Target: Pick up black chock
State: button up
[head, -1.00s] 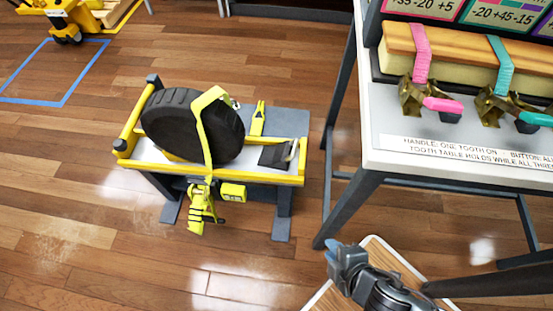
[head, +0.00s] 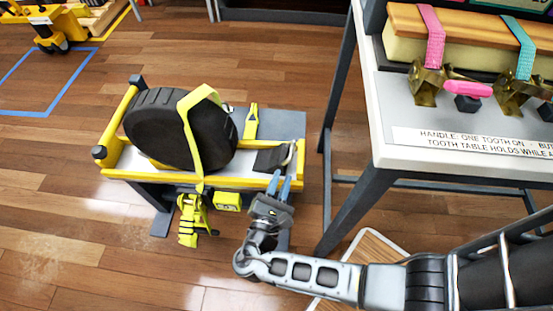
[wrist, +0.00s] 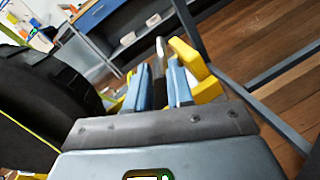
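The black chock (head: 270,160) is a dark wedge on the right end of the yellow-edged stand (head: 225,183), to the right of the black wheel (head: 165,130). A pale loop or handle (head: 291,152) shows at its right side. My gripper (head: 280,183) is at the stand's front right edge, its blue fingers pointing toward the chock, a little short of it in the head view. In the wrist view the two fingers (wrist: 163,88) are apart with a gap between them. A thin upright piece shows beyond the gap; I cannot tell whether it is the handle. The chock's body is not clear there.
A yellow strap (head: 196,140) runs over the wheel to a yellow ratchet (head: 192,220) hanging in front. A yellow wedge-like piece (head: 251,122) lies behind the chock. A grey-white table (head: 430,120) with strapped timber stands to the right. Open wooden floor lies at front left.

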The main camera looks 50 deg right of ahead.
aim_at(289, 161)
jog(key=x, duration=0.6)
jog(key=shift+d+f, duration=0.1)
jog(key=shift+d, duration=0.2)
jog(key=shift+c, duration=0.2)
grip_shut()
dwell(1.0)
